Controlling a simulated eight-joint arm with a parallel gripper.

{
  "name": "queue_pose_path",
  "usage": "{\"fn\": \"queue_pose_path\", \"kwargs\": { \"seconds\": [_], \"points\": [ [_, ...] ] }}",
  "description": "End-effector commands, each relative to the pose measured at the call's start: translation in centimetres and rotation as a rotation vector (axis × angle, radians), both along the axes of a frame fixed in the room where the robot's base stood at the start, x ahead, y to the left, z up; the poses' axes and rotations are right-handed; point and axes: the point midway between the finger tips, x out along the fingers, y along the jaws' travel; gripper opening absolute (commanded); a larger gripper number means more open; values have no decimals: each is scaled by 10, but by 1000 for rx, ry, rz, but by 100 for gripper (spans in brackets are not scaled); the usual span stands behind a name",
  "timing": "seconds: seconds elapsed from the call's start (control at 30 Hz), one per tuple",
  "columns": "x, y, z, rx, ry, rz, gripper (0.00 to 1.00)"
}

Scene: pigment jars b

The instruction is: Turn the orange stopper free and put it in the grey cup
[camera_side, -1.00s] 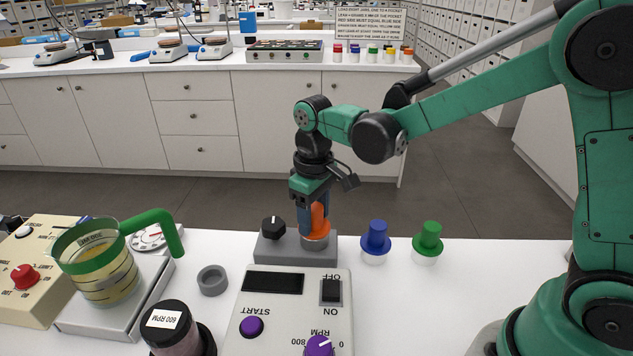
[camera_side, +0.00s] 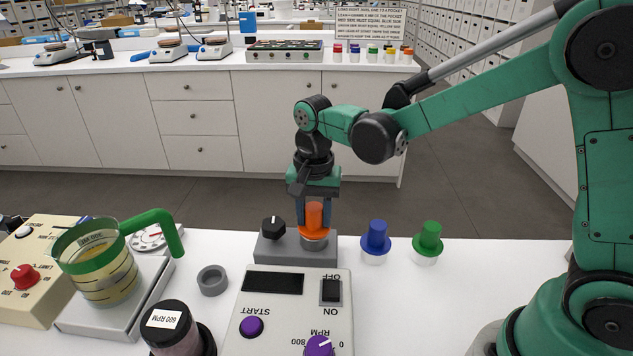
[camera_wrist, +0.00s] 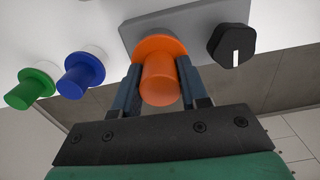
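The orange stopper (camera_side: 314,217) stands upright in a round collar on the grey block (camera_side: 268,252). In the wrist view the stopper (camera_wrist: 160,75) shows its wide flange and stem between the fingers. My gripper (camera_side: 314,208) points straight down over it, one finger on each side, and the fingers appear to touch the stem. The wrist view shows the gripper (camera_wrist: 158,88) from above. The grey cup (camera_side: 212,280) is a short open ring on the white table, left of the block, and looks empty. How far the stopper is unscrewed cannot be seen.
A black knob (camera_side: 273,228) stands on the block beside the stopper. Blue (camera_side: 376,236) and green (camera_side: 428,238) stoppered jars stand to the right. A control box (camera_side: 285,310) is in front. A dark jar (camera_side: 175,328) and a beaker (camera_side: 100,270) are to the left.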

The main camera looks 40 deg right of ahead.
Motion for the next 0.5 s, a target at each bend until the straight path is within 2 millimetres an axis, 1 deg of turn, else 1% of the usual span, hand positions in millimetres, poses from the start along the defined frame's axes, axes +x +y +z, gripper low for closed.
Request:
{"fn": "queue_pose_path", "kwargs": {
  "seconds": [0.17,0.2,0.27,0.33,0.37,0.4,0.47,0.5],
  "points": [
    [0,0,0,0,0,8,0],
    [0,0,0,0,0,38,0],
    [0,0,0,0,0,138,0],
    [0,0,0,0,0,310,0],
    [0,0,0,0,0,323,43],
    [0,0,0,0,0,315,55],
    [0,0,0,0,0,314,72],
    [0,0,0,0,0,313,75]
  ]
}}
